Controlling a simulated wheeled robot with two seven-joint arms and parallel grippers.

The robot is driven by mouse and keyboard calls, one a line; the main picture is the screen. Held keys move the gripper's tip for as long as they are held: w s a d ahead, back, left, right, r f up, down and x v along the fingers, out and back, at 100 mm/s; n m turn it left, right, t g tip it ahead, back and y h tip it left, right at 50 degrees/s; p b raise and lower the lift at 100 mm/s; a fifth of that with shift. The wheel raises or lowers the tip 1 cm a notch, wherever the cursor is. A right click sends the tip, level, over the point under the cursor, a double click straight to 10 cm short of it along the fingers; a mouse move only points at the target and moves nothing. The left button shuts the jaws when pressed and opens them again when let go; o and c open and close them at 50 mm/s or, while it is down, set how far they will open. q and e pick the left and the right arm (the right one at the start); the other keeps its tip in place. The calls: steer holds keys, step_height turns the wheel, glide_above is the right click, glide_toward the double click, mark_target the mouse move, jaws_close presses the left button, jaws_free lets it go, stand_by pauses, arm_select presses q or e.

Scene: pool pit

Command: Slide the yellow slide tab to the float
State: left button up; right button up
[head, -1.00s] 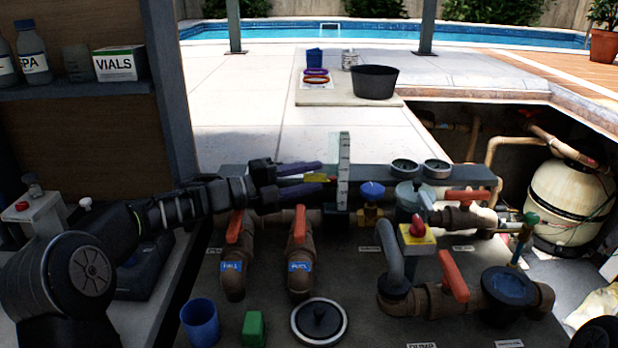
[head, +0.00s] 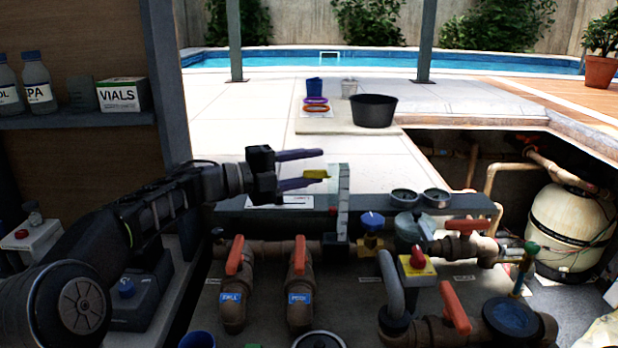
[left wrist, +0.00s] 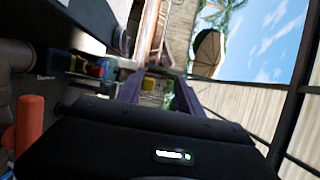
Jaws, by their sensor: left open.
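The yellow slide tab (head: 316,174) is near the top of the clear upright flow meter tube (head: 343,200), sticking out on its left side. My left gripper (head: 323,166) is open, with purple fingers pointing right at the tube's top. The tab lies close to the lower fingertip, apparently resting on it; exact contact is hard to tell. In the left wrist view the tab (left wrist: 149,85) appears between the spread fingers (left wrist: 158,82). I cannot make out the float inside the tube. My right gripper is not in view.
A grey beam (head: 250,218) runs behind the meter. A blue-capped brass fitting (head: 371,222) is right of it. Orange valve handles (head: 235,255) stand in front. A shelf post (head: 168,90) rises behind my left arm. Open air lies above the tube.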

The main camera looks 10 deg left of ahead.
arm_select(q)
steer(key=shift+s+a+r, duration=0.1)
steer(key=shift+a, duration=0.05)
steer(key=v, duration=0.8)
steer(key=shift+s+a+b, duration=0.25)
steer(key=shift+b, duration=0.2)
stand_by(0.3)
stand_by(0.5)
steer(key=f+p, duration=0.1)
steer(key=p, duration=0.3)
steer(key=d+f+p, duration=0.1)
steer(key=p, duration=0.3)
steer(key=shift+w, duration=0.4)
steer(key=shift+d+r, duration=0.1)
